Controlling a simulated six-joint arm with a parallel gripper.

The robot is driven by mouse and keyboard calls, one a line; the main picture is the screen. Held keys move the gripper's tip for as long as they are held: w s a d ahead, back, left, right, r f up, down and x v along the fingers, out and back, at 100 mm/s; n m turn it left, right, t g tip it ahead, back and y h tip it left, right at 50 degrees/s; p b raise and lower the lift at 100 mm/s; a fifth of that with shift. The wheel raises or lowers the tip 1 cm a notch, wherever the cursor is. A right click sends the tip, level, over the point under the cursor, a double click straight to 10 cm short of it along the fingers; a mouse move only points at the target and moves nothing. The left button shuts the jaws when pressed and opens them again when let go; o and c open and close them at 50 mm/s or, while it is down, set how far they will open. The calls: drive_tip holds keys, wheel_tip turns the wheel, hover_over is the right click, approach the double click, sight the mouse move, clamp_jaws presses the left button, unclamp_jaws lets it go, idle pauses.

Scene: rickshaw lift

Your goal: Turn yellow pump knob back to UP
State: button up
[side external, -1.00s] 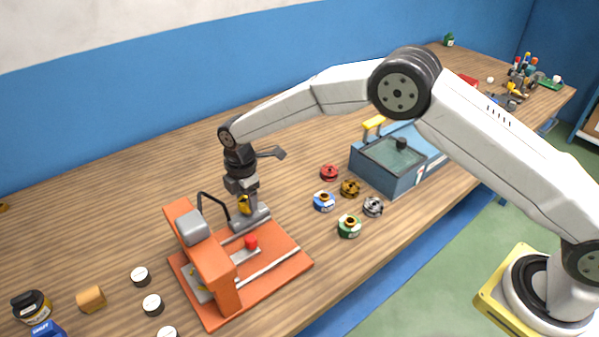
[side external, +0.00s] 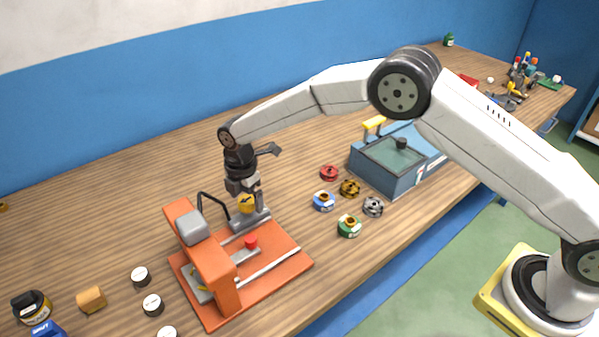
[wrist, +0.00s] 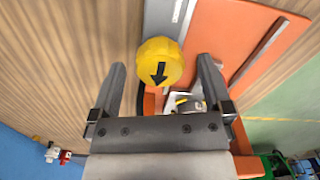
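The yellow pump knob (side external: 246,204) is round with a black arrow on its face. It sits at the grey metal part at the back of the orange machine (side external: 275,262). In the wrist view the knob (wrist: 158,58) lies between and slightly beyond my two fingertips, and its arrow points down the picture. My gripper (wrist: 161,65) is open, with a visible gap on each side of the knob. In the side view my gripper (side external: 251,195) points down at the knob, and one finger stands just right of it.
The orange machine has a red button (side external: 250,242) and a black bent tube (side external: 212,200) close to my gripper. Several colored spools, such as the blue one (side external: 324,201), lie to the right, near a blue tank (side external: 385,172). White-topped discs (side external: 141,277) lie at left.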

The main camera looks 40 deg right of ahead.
sight(247, 199)
drive_tip(key=shift+r, duration=3.9)
drive_tip(key=shift+s+d+r+m, duration=0.2)
drive_tip(key=shift+d+m, duration=0.1)
drive_tip(key=shift+d, duration=0.15)
drive_tip(key=s+d+m+t, duration=0.1)
drive_tip(key=s+d+m, duration=0.9)
drive_tip(key=s, duration=0.3)
drive_tip(key=s+d+r+m+t, duration=0.1)
drive_tip(key=s+d+m, duration=0.9)
drive_tip(key=s, duration=0.3)
drive_tip(key=shift+r+m+t, duration=0.2)
drive_tip(key=shift+m+t, duration=0.1)
